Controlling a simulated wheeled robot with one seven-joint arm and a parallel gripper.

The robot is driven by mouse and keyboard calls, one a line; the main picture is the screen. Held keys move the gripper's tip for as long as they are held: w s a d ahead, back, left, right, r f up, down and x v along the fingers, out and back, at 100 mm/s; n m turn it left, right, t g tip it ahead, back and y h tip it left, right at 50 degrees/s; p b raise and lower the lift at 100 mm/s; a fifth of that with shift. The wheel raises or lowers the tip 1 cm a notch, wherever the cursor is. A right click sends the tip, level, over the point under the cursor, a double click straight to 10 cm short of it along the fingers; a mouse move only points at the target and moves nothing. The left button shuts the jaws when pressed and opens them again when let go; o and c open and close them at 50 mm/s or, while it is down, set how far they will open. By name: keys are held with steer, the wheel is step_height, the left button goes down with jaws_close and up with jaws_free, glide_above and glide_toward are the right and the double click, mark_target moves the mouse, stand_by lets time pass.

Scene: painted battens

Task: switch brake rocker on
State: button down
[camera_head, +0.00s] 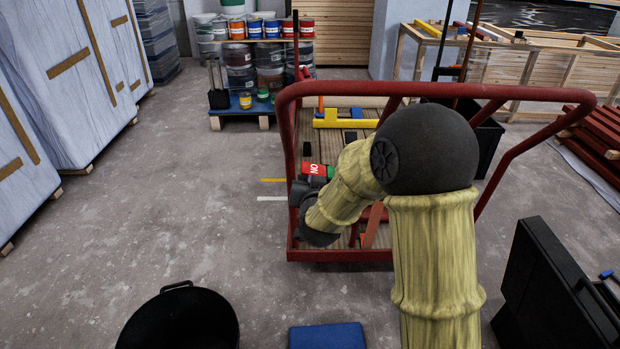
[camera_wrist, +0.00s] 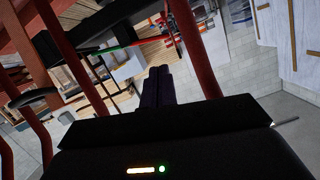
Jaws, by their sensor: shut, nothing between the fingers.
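A small red piece with white lettering (camera_head: 314,169) and a green part (camera_head: 330,172) beside it shows at the left side of the red-framed cart; it looks like the brake rocker. Part of it is hidden behind my arm, and I cannot tell which way it is tipped. My gripper shows in the wrist view (camera_wrist: 159,72) with its dark fingers together and nothing between them. In the head view my dark wrist is just below the red piece, and the fingertips cannot be made out. Whether they touch the rocker cannot be told.
The cart's red tube frame (camera_head: 291,130) surrounds my forearm. A yellow batten (camera_head: 345,123) lies on its deck. A black bin (camera_head: 180,320), a blue block (camera_head: 327,337) and a black case (camera_head: 555,290) stand nearer. The floor to the left is clear.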

mark_target(306, 172)
steer(key=shift+w+a, duration=0.1)
stand_by(0.3)
steer(key=b+x, duration=0.3)
steer(key=x, duration=0.5)
steer(key=shift+w+f+b, duration=0.15)
steer(key=shift+w+b, duration=0.15)
steer(key=shift+w, duration=0.7)
steer(key=p, duration=0.1)
steer(key=n+p, duration=0.1)
steer(key=p, duration=0.1)
steer(key=shift+a+f+h, duration=0.15)
steer(key=shift+a+h, duration=0.2)
steer(key=shift+h, duration=0.05)
steer(key=n+p, duration=0.1)
steer(key=p, duration=0.1)
steer(key=f+n+p, duration=0.1)
steer(key=p, duration=0.1)
steer(key=shift+a+f+n+h, duration=0.2)
steer(key=shift+a+n+h, duration=0.1)
steer(key=shift+h, duration=0.1)
steer(key=shift+f+n, duration=0.3)
steer(key=shift+f, duration=0.1)
